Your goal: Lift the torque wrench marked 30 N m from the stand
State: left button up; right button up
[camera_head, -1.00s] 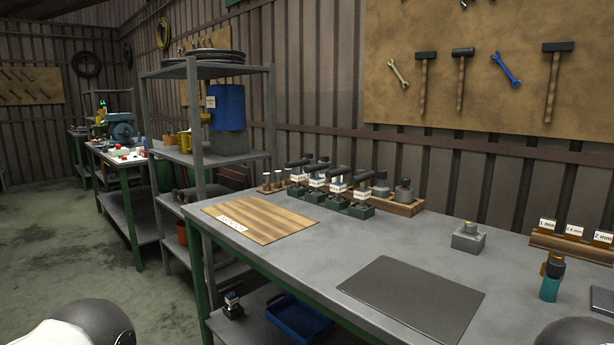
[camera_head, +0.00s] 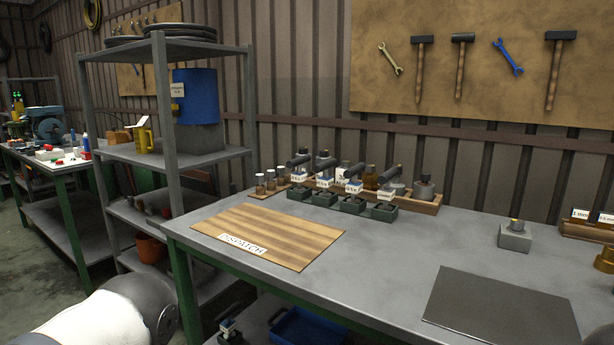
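Several torque wrenches with dark handles stand in a row in dark green stands (camera_head: 340,202) at the back of the grey workbench. Each carries a small white label, too small to read here, so I cannot tell which is the 30 N m one. The leftmost wrench (camera_head: 299,164) and the rightmost wrench (camera_head: 388,178) stand upright like the others. Neither of my grippers is in view. Only a rounded white and dark part of my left arm shows at the lower left, well short of the stands.
A wooden board marked DISPATCH (camera_head: 285,231) lies at the bench's left end. A dark mat (camera_head: 500,308) lies at the front right. A grey block (camera_head: 515,237) stands behind it. A wooden rack (camera_head: 424,201) with bottles is behind the wrenches. A metal shelf (camera_head: 160,45) stands left.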

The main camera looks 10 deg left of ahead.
aim_at(298, 177)
jog(key=i+j+z, duration=0.1)
jog(key=j+z, duration=0.2)
jog(key=j, duration=0.45)
jog(key=j+z, duration=0.25)
jog(key=j, duration=0.45)
